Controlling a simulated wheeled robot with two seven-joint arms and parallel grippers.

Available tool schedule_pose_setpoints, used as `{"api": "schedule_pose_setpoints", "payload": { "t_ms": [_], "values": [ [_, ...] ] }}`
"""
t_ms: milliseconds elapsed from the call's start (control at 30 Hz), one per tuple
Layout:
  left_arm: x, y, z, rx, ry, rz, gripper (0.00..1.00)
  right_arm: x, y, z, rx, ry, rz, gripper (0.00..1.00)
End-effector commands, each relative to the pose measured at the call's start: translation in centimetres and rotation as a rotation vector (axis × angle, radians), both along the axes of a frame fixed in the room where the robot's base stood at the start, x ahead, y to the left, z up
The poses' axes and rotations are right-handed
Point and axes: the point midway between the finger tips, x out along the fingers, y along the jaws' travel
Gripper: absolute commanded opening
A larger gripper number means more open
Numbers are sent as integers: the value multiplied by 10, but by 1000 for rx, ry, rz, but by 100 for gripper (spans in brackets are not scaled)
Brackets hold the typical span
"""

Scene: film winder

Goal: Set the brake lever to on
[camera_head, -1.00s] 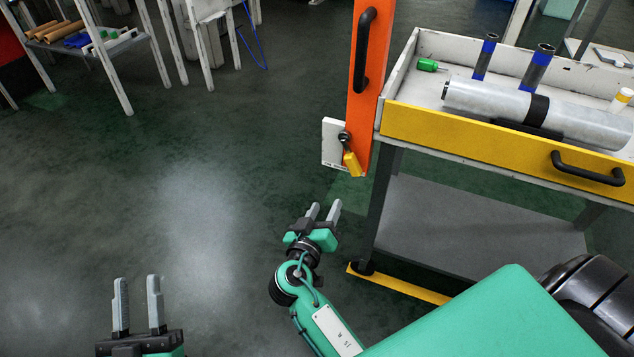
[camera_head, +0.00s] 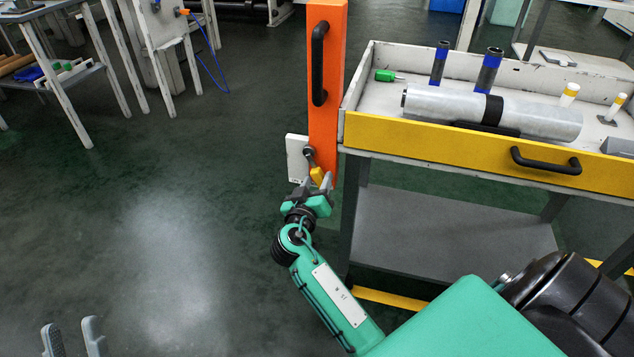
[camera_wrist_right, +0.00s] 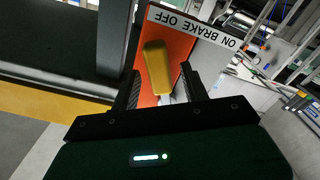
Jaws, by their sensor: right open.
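The brake lever (camera_head: 317,175) has a yellow grip on a dark pivot low on the orange post. It points down and slightly right in the head view. In the right wrist view its yellow grip (camera_wrist_right: 157,68) stands between my fingers, with a gap visible on both sides. A white plate (camera_wrist_right: 195,26) behind it reads ON BRAKE OFF, inverted in this view. My right gripper (camera_head: 318,184) is open around the lever and partly hides its lower end. My left gripper (camera_head: 73,338) is open and empty at the bottom left, away from the lever.
The orange post (camera_head: 325,110) carries a black handle (camera_head: 319,63). To its right stands a cart with a yellow front (camera_head: 450,145), holding a grey roll (camera_head: 440,103), tubes and a green tool. A table with a shelf is at the far left. The floor at left is clear.

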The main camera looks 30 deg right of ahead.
Motion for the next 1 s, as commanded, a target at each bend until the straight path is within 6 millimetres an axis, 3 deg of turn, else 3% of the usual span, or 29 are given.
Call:
{"api": "schedule_pose_setpoints", "payload": {
  "t_ms": [367,600,900,1000],
  "values": [
    [-1,1,2,-2,-10,2,36,3,-4,0,-1,1,0,44],
    [0,1,2,-2,-11,3,36,3,-4,0,-1,1,0,0],
    [-2,2,2,-5,-28,5,36,3,-8,-1,5,-6,-1,0],
    [-6,7,14,-16,-104,14,36,3,-14,-2,16,-18,-3,0]
  ]
}}
